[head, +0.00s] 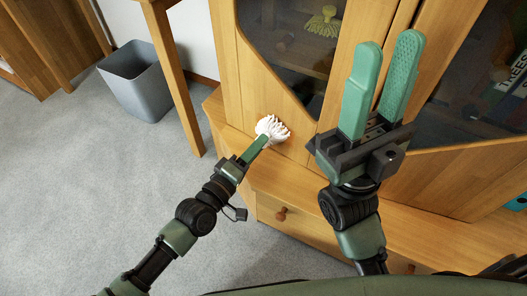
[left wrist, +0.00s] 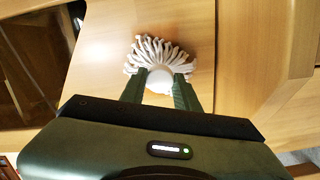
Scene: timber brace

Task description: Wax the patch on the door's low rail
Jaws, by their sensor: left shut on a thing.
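My left gripper (head: 258,146) is shut on a white mop-like applicator (head: 271,128) with a fringe of thick strands. The left wrist view also shows the applicator (left wrist: 157,55) between the green fingers, its strands fanned toward pale wood. The applicator is at the low rail (head: 258,98) of the left glazed cabinet door. I cannot tell whether the strands touch the wood. No distinct patch shows; the applicator covers part of the rail. My right gripper (head: 387,50) is raised close to the camera, its two green fingers apart and nothing between them.
A wooden ledge and a drawer with a round knob (head: 281,214) lie below the doors. Behind the glass is a yellow-green fringed thing (head: 322,24). A grey bin (head: 137,82) and a wooden leg (head: 174,75) stand left.

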